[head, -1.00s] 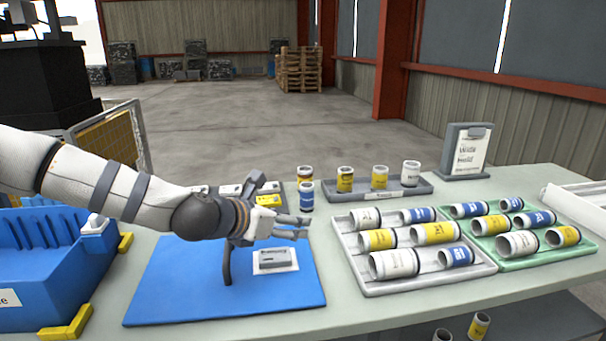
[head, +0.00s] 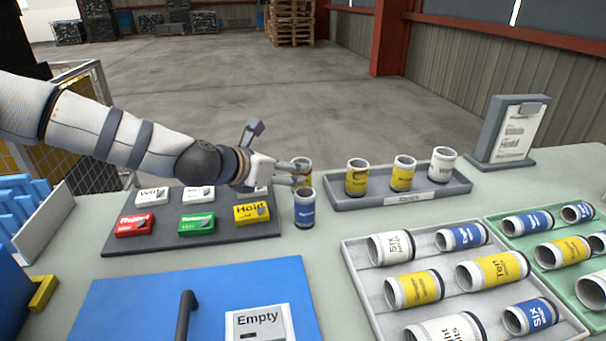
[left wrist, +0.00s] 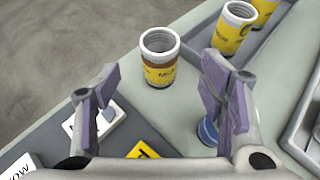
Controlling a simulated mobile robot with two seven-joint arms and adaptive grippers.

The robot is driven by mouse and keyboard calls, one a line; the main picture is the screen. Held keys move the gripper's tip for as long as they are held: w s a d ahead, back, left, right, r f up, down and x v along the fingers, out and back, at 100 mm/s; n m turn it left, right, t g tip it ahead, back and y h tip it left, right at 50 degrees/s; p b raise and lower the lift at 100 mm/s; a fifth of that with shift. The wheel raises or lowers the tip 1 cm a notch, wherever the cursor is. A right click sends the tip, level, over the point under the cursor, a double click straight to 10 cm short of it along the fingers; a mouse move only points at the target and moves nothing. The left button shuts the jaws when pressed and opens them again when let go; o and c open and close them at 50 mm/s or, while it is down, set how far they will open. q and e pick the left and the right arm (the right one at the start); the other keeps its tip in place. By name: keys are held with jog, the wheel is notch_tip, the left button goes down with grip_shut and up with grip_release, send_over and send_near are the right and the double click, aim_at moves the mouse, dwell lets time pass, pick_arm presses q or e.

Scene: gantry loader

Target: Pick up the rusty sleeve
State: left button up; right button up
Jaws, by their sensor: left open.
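A yellow sleeve with rust-brown bands (left wrist: 160,62) stands upright on the table in the left wrist view, ahead of and between my open fingers. In the head view this yellow sleeve (head: 304,162) is partly hidden behind my left gripper's fingers. My left gripper (head: 300,174) is open and empty, and also shows in the left wrist view (left wrist: 148,82). A blue sleeve (head: 304,210) stands upright just in front of it, and in the left wrist view it is mostly hidden behind the right finger. My right gripper is not in view.
A grey rack (head: 430,190) with three upright sleeves stands to the right. A grey tray (head: 362,284) and a green tray (head: 512,235) hold several lying sleeves. A dark button panel (head: 160,240) lies left, behind a blue mat (head: 140,300) with a handle.

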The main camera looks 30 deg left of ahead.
pick_arm(q)
jog(key=b+x, duration=0.1)
jog(key=x, duration=0.7)
jog(key=shift+s+f+b, duration=0.25)
jog(key=shift+f+b, duration=0.15)
jog(key=shift+w, duration=0.35)
jog(key=shift+r, duration=0.2)
grip_shut()
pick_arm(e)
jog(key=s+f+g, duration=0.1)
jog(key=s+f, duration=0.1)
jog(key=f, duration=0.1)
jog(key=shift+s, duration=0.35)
